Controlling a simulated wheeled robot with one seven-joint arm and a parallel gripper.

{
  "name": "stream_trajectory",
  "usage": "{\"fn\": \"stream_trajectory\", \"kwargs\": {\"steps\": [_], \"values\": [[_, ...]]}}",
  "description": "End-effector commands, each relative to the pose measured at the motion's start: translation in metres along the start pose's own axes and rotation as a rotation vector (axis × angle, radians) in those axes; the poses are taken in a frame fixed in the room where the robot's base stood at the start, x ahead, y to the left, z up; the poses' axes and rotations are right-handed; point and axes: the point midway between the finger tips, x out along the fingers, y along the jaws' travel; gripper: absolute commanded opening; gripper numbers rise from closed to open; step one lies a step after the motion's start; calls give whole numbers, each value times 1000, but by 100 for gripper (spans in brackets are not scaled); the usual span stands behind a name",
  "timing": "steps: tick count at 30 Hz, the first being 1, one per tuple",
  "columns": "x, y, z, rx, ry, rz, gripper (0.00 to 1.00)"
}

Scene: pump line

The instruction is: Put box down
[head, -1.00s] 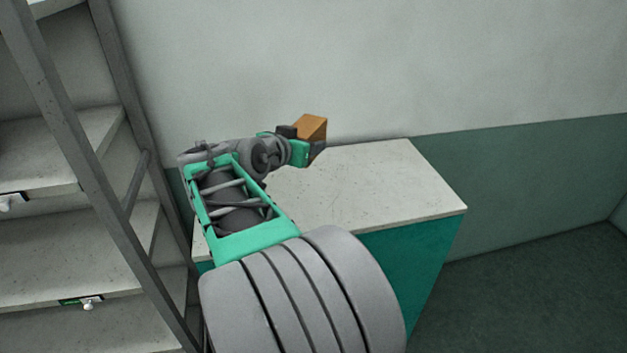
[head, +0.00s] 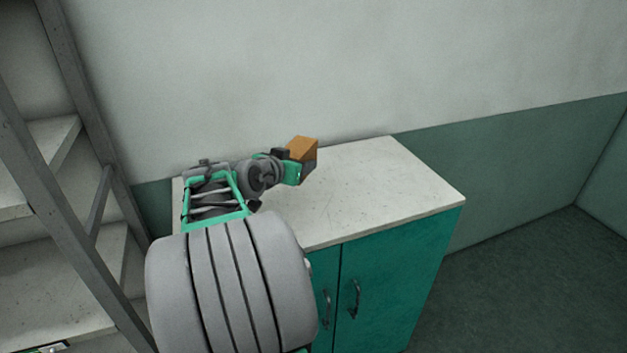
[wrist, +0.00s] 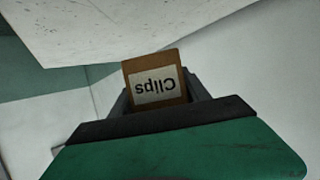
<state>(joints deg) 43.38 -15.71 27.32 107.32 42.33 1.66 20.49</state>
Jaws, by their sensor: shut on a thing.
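A small brown box (head: 303,149) is held in my gripper (head: 297,160), above the back part of the cabinet's white top in the head view. In the wrist view the box (wrist: 153,66) shows a pale label reading "Clips", upside down, between the dark fingers of my gripper (wrist: 158,100). The gripper is shut on it. The white cabinet top (head: 380,180) looks bare apart from my arm over it. I cannot tell exactly how far the box is above the surface.
The cabinet has green doors (head: 375,280) with handles. A grey shelf rack (head: 60,170) stands at the left. A white and green wall (head: 480,150) runs close behind the cabinet. The floor at the right (head: 510,290) is clear.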

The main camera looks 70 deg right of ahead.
Motion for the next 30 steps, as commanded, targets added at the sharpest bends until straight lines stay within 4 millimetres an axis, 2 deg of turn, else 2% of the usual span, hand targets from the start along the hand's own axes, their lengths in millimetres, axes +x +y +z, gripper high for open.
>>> {"fn": "stream_trajectory", "kwargs": {"steps": [2, 6, 9, 14, 19, 29, 30], "values": [[23, 9, -4, 0, -2, 7, 4], [60, 15, 18, -2, -4, 4, 4], [77, 17, 27, -1, 0, 2, 4], [92, 20, 38, 0, -1, 1, 4], [102, 19, 64, -1, 0, -1, 4], [104, 18, 68, 0, 3, -2, 4], [104, 18, 69, 0, 1, -2, 55]]}}
